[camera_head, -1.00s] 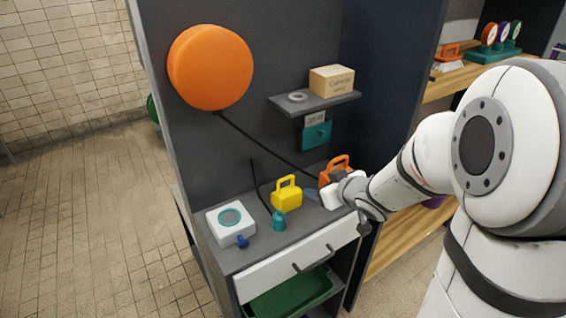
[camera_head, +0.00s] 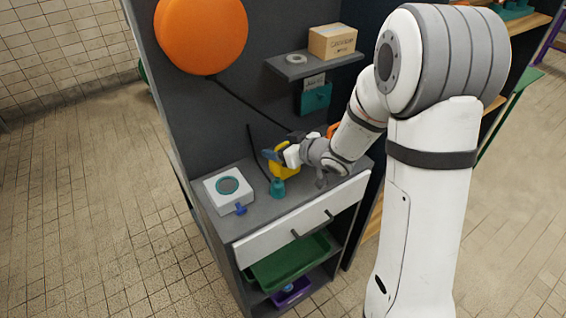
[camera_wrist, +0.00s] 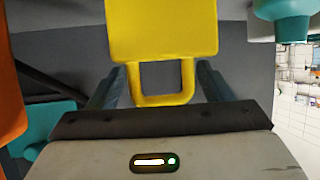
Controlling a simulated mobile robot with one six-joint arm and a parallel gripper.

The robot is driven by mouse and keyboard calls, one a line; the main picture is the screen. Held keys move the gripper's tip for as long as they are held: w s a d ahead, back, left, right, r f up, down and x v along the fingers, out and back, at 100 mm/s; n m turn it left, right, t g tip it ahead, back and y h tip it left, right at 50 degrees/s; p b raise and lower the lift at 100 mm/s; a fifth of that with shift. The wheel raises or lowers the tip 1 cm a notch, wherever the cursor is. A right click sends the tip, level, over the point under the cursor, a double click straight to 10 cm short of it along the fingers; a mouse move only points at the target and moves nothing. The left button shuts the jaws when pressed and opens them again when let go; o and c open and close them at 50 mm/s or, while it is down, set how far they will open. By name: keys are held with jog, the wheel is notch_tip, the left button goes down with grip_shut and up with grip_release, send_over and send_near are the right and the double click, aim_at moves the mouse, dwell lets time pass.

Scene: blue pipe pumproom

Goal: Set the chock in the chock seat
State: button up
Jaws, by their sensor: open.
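A yellow block with a loop handle (camera_head: 287,172) stands on the grey counter, partly hidden by my gripper. I take it for the chock, but cannot be sure. My gripper (camera_head: 272,156) is open at it. In the wrist view the yellow block (camera_wrist: 162,32) has its handle between my two open fingers (camera_wrist: 160,85), with gaps on both sides. An orange block (camera_head: 333,130) stands behind my wrist, mostly hidden; its edge shows in the wrist view (camera_wrist: 10,100). I cannot pick out a chock seat for certain.
A white box with a teal ring (camera_head: 209,190) and a blue knob (camera_head: 240,209) sits at the counter's left. A teal knob (camera_head: 278,188) stands just before the yellow block. Above are a shelf (camera_head: 312,67) and a teal wall box (camera_head: 317,98); below, a white drawer (camera_head: 283,238).

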grip_shut()
dwell(0.8)
